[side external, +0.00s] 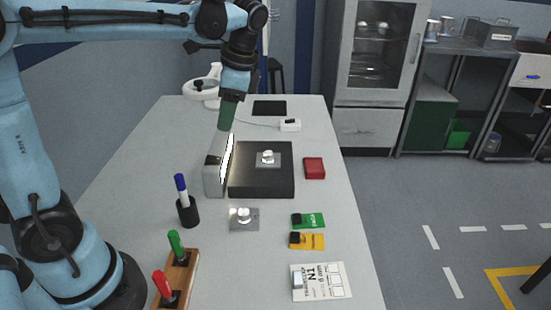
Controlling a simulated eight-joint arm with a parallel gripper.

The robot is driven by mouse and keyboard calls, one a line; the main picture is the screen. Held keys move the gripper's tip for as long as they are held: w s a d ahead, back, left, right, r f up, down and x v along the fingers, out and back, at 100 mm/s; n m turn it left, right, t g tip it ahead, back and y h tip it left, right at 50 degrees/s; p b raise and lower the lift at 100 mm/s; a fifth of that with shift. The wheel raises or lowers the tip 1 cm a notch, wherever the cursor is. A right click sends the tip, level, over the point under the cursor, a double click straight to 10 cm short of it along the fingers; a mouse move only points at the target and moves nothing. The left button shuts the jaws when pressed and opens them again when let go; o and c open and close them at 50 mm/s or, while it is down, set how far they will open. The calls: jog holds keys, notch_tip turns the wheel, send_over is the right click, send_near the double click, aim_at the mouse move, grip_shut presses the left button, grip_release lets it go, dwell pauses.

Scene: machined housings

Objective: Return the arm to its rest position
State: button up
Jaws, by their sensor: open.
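My arm comes in from the upper left, bends at the top and hangs down over the far left part of the table. My gripper (222,143) is at its lower end, just above and behind the grey block with a lit white strip (214,176). The fingers are small and pale here, and I see nothing held between them. One machined housing (267,158) sits on the black platform (262,184), to the right of my gripper and apart from it. A second housing (244,217) sits on the bare table in front of the platform.
A pen cup (188,212) and a wooden marker stand (178,280) stand at the left. A red box (314,168), green card (313,220), yellow card (312,241) and printed sheet (335,281) lie along the right. A black pad (269,108) and white device (290,125) are behind.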

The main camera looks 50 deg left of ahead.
jog(key=s+d+f+n+t+h, duration=0.3)
jog(key=s+d+f+n+t, duration=0.2)
jog(key=t, duration=0.4)
jog(key=shift+s+d+f+n, duration=0.25)
jog(key=shift+s+d+n, duration=0.35)
jog(key=shift+n, duration=0.8)
